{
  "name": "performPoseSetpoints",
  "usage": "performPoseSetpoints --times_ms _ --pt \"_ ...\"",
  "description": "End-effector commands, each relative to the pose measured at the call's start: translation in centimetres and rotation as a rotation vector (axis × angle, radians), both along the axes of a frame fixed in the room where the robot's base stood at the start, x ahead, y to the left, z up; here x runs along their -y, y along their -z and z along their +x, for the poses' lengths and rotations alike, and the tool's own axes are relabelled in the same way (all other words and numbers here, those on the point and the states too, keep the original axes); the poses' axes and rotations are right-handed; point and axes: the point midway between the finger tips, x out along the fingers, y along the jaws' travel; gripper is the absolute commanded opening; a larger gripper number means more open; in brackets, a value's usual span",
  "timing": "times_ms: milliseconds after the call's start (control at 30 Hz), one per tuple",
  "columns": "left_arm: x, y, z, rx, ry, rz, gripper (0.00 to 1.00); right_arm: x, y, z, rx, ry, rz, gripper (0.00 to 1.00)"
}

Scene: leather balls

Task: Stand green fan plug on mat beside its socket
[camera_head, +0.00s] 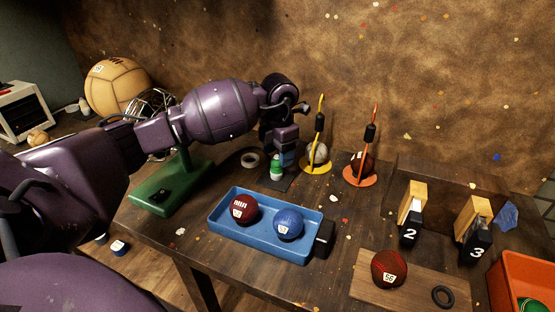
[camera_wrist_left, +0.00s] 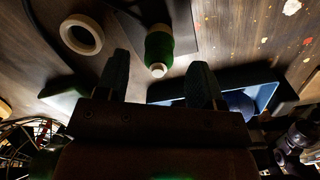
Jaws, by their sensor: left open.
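The green plug (camera_head: 276,171) stands upright on the small dark mat (camera_head: 272,184), behind the blue tray. In the left wrist view the plug (camera_wrist_left: 158,44) shows a green body and a pale end towards the camera. My left gripper (camera_head: 284,156) is directly above and close to the plug. In the wrist view its two fingers (camera_wrist_left: 160,78) are spread apart, with the plug in line with the gap and clear space on both sides. The fan (camera_head: 152,108) has a wire cage and a green base (camera_head: 172,188). I cannot make out the socket. My right gripper is not in view.
A blue tray (camera_head: 227,229) holds a red and a blue ball. A tape ring (camera_head: 250,159) lies left of the mat. Yellow (camera_head: 318,168) and orange (camera_head: 362,178) stands with balls are close on the right. Numbered wooden blocks and an orange crate stand further right.

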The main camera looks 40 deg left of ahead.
Motion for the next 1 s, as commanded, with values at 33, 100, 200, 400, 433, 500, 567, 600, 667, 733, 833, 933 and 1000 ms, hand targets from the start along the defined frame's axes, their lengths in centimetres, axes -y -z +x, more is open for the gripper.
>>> performPoseSetpoints --times_ms 33,100,200,400,433,500,567,600,667,733,833,933,1000 --pt "0.0 -1.5 0.1 0.007 0.000 0.002 0.62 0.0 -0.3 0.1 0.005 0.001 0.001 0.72" --pt "0.0 -2.9 0.0 0.007 0.001 0.002 0.62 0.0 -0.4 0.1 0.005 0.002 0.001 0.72" --pt "0.1 -4.8 0.0 0.006 0.001 0.001 0.62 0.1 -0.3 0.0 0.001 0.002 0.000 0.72" --pt "0.2 -7.7 -0.1 0.003 0.000 0.001 0.62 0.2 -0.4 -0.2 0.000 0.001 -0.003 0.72" --pt "0.2 -7.9 -0.1 0.002 0.000 0.001 0.62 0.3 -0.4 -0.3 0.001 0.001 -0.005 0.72" --pt "0.2 -8.4 -0.2 0.001 0.001 0.001 0.62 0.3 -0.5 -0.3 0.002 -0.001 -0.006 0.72" --pt "0.3 -8.7 -0.2 0.000 0.001 0.000 0.62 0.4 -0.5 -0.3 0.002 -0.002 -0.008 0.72" --pt "0.3 -8.8 -0.2 0.000 0.001 0.000 0.62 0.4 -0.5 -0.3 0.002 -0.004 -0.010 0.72" --pt "0.3 -8.9 -0.2 0.000 0.001 0.000 0.62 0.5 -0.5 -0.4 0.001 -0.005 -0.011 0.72" --pt "0.3 -9.0 -0.2 0.000 0.001 0.000 0.62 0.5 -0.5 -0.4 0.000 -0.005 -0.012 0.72" --pt "0.2 -9.0 -0.2 -0.001 0.001 0.000 0.62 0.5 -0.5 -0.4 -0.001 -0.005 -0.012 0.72" --pt "0.2 -9.0 -0.2 0.000 0.001 0.000 0.62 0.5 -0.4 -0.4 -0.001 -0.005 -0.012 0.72" --pt "0.2 -9.0 -0.2 0.000 0.001 0.000 0.62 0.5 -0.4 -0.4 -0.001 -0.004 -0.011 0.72"
